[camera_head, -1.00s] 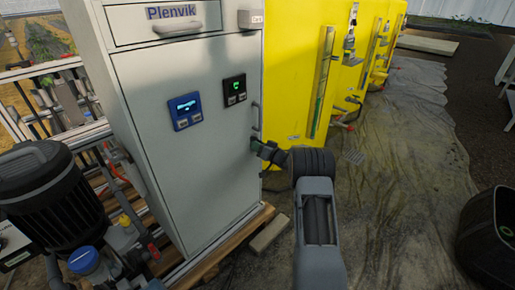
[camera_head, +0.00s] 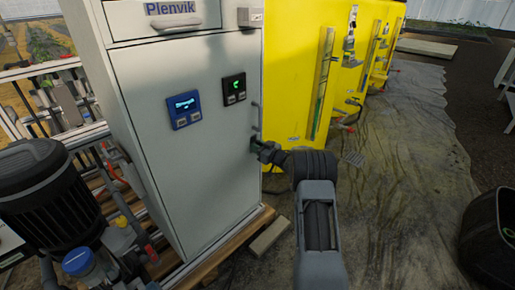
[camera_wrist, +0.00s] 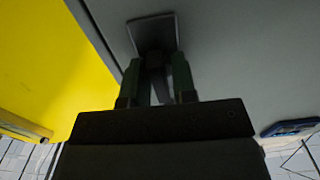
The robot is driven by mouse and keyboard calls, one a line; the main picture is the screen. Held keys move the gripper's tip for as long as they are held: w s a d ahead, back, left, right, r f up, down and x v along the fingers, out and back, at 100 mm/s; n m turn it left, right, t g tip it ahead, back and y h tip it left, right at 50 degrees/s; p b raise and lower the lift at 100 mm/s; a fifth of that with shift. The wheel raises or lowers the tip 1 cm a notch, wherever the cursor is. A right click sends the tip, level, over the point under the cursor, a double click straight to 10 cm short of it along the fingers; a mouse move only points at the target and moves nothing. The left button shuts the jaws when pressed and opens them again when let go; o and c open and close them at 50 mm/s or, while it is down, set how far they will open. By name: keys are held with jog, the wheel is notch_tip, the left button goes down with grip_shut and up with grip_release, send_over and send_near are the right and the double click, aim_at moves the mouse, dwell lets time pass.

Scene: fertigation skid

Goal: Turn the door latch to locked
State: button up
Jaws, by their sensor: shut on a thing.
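The grey cabinet door (camera_head: 200,150) is closed flat in the head view, with a vertical handle near its right edge. My gripper (camera_head: 257,148) is at that edge, below the handle, and hides most of the latch there. In the wrist view the latch's dark plate (camera_wrist: 153,33) sits on the grey door, close to the door's edge. My gripper (camera_wrist: 159,82) has its two green fingers on either side of the dark latch lever (camera_wrist: 158,80), shut on it. The lever points away from the plate toward my palm; its exact angle is hard to tell.
Yellow tanks (camera_head: 300,80) stand right behind the cabinet. A blue display unit (camera_head: 185,109) and a black one (camera_head: 232,88) are on the door. A black pump (camera_head: 45,200) is at left. A wooden block (camera_head: 269,237) lies on the floor, which is open to the right.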

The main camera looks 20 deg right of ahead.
jog(key=shift+r, duration=0.1)
jog(key=o, duration=0.7)
jog(key=shift+s, duration=0.1)
jog(key=p+v, duration=0.3)
jog(key=v, duration=1)
jog(key=shift+s+d+p, duration=0.2)
jog(key=shift+s+p, duration=0.1)
jog(key=shift+p, duration=0.1)
